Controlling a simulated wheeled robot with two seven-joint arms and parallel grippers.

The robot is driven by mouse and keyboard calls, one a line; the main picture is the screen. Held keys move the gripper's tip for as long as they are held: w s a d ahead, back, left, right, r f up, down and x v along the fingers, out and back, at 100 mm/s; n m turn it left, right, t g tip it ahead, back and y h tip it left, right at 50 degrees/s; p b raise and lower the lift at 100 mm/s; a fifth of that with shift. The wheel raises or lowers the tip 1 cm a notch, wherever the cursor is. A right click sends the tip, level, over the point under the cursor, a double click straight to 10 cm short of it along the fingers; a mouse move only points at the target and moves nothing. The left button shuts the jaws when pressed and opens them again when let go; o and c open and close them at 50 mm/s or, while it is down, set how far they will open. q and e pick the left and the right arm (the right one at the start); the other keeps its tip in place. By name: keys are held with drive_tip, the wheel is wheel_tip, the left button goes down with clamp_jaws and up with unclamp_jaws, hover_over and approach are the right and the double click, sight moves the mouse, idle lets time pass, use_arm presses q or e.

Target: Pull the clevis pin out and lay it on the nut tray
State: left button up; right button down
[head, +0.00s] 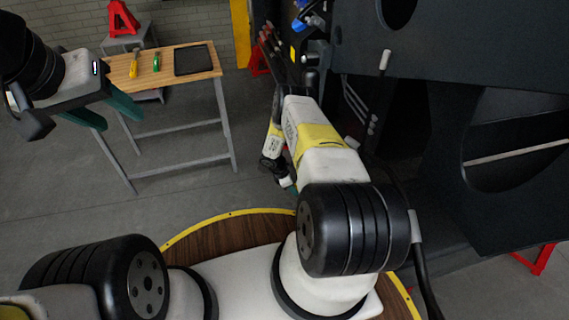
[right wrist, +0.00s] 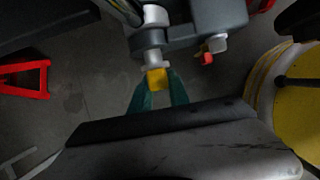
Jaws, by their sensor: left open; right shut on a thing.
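The clevis pin shows in the right wrist view as a yellow end (right wrist: 157,79) below a pale cylindrical piece at a dark grey bracket. My right gripper (right wrist: 158,98) is shut on this yellow end, with a teal finger on each side. How much of the pin is inside the bracket is hidden. In the head view my right gripper (head: 288,183) is mostly hidden beside the forearm. The black nut tray (head: 194,60) lies flat on the right part of the wooden table. My left gripper (head: 120,122) is open and empty, in front of the table's left side.
A yellow tool (head: 133,68) and a green tool (head: 156,63) lie on the wooden table (head: 172,79), left of the tray. The dark chassis (head: 455,60) fills the right side. A red-tipped part (right wrist: 207,58) sits beside the bracket. Floor between table and base is clear.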

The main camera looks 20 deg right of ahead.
drive_tip(key=a, duration=0.7)
drive_tip(key=shift+w+a, duration=0.25)
drive_tip(key=shift+a, duration=0.1)
idle(0.6)
idle(0.6)
